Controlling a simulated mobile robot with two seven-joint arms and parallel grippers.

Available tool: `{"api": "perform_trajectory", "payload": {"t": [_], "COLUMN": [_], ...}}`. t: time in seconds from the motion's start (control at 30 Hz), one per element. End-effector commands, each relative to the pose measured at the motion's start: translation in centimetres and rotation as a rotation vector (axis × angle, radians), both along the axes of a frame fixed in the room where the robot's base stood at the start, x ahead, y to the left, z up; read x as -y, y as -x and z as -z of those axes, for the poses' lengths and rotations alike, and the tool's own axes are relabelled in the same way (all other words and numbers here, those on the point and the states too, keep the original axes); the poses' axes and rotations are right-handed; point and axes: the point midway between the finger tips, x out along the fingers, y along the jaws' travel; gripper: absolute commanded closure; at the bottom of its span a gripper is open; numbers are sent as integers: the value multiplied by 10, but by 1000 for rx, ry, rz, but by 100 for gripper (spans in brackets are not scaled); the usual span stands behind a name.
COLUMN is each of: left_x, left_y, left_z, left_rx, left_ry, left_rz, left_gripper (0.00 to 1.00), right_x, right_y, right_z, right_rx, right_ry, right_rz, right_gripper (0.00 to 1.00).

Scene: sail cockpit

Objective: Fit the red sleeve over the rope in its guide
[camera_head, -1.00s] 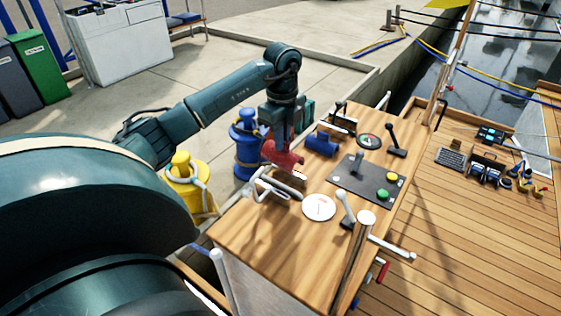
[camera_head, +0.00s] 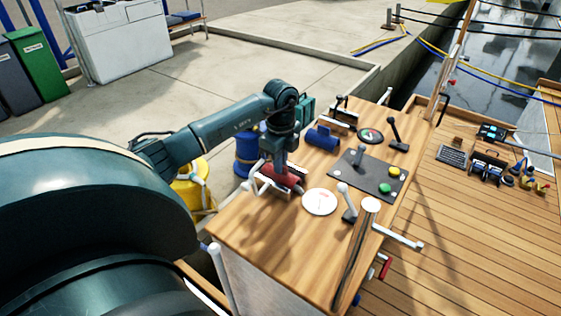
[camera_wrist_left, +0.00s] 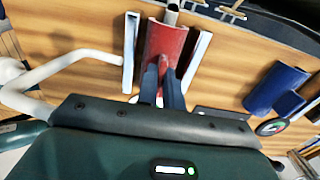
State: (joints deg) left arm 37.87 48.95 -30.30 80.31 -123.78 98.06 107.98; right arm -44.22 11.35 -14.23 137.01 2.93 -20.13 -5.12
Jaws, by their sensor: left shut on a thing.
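My left gripper (camera_head: 281,164) is shut on the red sleeve (camera_head: 284,178) over the near-left part of the wooden console. In the left wrist view, its two fingers (camera_wrist_left: 164,82) pinch the red sleeve (camera_wrist_left: 167,42) near its close end. The sleeve lies lengthwise between the two pale rails of the guide (camera_wrist_left: 198,62), low between them. A pale grey rod-like end (camera_wrist_left: 172,14), perhaps the rope, shows at the sleeve's far end. The sleeve hides the rest, so I cannot tell how fully it sits around it. My right gripper is not in view.
A blue sleeve-like part (camera_head: 322,138) lies behind the guide. A white bent bar (camera_wrist_left: 62,68) passes close left of the guide.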

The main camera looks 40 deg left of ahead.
Motion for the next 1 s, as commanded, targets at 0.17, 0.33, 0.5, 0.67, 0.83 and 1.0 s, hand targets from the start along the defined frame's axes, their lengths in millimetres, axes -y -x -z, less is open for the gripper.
{"api": "perform_trajectory", "payload": {"t": [0.17, 0.33, 0.5, 0.67, 0.83, 1.0], "left_x": [0, 0, 0, 0, 0, 0], "left_y": [0, 0, 0, 0, -1, -1], "left_z": [1, 2, 2, 2, -6, -37], "left_rx": [1, 0, 0, 0, 3, 6], "left_ry": [0, 1, 0, 0, 0, -1], "left_rz": [0, 0, 0, 0, 0, 0], "left_gripper": [100, 83, 70, 70, 70, 70], "right_x": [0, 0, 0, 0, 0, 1], "right_y": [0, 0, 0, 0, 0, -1], "right_z": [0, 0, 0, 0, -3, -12], "right_rx": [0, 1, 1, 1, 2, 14], "right_ry": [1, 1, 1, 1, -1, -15], "right_rz": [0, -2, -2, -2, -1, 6], "right_gripper": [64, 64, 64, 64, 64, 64]}}
